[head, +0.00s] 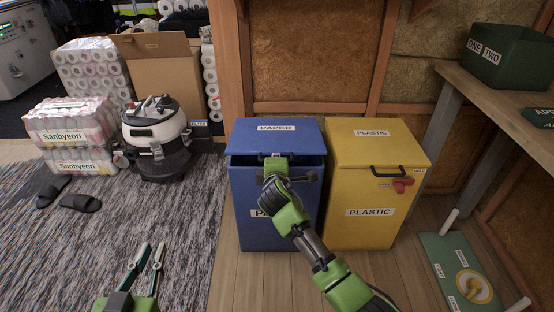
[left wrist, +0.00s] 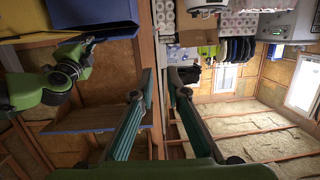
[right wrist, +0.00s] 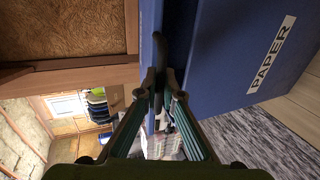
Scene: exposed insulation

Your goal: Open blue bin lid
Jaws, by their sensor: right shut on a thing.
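The blue bin (head: 240,205), labelled PAPER, stands against the wall in the head view. Its blue lid (head: 305,138) is tilted slightly up at the front, with a dark gap beneath its front edge. My right gripper (head: 274,165) is at the front of the lid. In the right wrist view, my right gripper (right wrist: 160,75) is shut on the dark lid handle (right wrist: 160,48). The handle is mostly hidden by the gripper in the head view. My left gripper (head: 148,256) is open and empty over the rug, away from the bin; its spread fingers also show in the left wrist view (left wrist: 160,78).
A yellow PLASTIC bin (head: 365,228) stands close on the right of the blue bin. A vacuum cleaner (head: 155,140), a cardboard box (head: 165,72) and paper packs (head: 75,128) stand left. A wooden table (head: 490,98) is at right. The rug (head: 130,215) has free room.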

